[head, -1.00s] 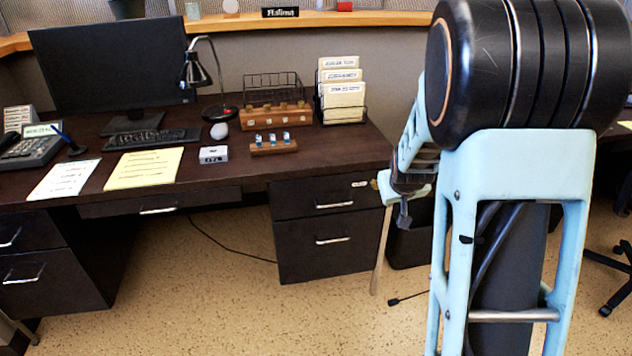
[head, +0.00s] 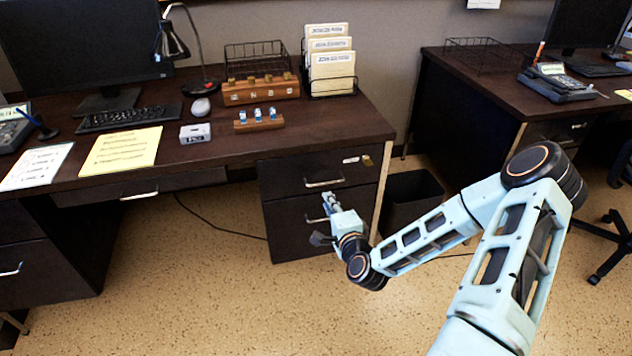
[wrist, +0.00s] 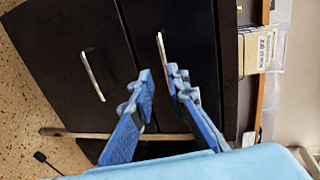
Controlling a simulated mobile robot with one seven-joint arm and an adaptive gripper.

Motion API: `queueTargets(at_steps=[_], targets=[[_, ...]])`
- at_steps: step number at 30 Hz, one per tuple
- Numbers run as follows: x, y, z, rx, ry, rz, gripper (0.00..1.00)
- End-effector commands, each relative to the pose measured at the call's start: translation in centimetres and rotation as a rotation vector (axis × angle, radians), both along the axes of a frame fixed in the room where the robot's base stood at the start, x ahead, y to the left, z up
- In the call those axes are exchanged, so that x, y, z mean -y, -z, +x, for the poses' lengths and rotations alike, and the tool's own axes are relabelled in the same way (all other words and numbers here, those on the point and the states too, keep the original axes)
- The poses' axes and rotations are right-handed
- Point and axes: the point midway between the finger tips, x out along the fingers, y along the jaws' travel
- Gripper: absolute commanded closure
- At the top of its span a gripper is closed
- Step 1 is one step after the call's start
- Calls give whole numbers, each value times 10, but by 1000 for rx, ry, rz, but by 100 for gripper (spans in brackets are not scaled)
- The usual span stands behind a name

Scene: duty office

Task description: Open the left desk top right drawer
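The left desk (head: 215,150) has a dark right pedestal with two drawers. Its top right drawer (head: 285,175) looks closed, with a silver bar handle (head: 325,182); this handle shows in the wrist view (wrist: 161,48). The lower drawer (head: 285,232) also looks closed; its handle is partly hidden by my gripper in the head view but clear in the wrist view (wrist: 92,76). My gripper (head: 329,200) is in front of the pedestal, just below the top handle. In the wrist view my gripper (wrist: 159,73) is open, with the handle's end between the fingertips in the picture. Contact cannot be told.
A black bin (head: 412,197) stands right of the pedestal. The desk carries a keyboard (head: 130,117), a lamp (head: 172,45), a file rack (head: 330,85) and papers. A second desk (head: 470,95) and an office chair (head: 610,230) are at the right. The floor in front is clear.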

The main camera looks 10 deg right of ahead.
Motion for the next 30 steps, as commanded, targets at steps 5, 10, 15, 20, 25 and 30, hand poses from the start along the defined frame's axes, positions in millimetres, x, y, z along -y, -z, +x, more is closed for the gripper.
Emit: queueTargets(at_steps=[5, 10, 15, 20, 25, 30], targets=[[2, -3, 10, 21, 18, 31, 85], [0, 5, 39, 19, 17, 28, 85], [-1, 12, 71, 18, 16, 26, 85], [-2, 16, 93, 18, 16, 26, 85], [-2, 18, 104, 16, 17, 27, 85], [-2, 18, 106, 15, 16, 27, 85]])
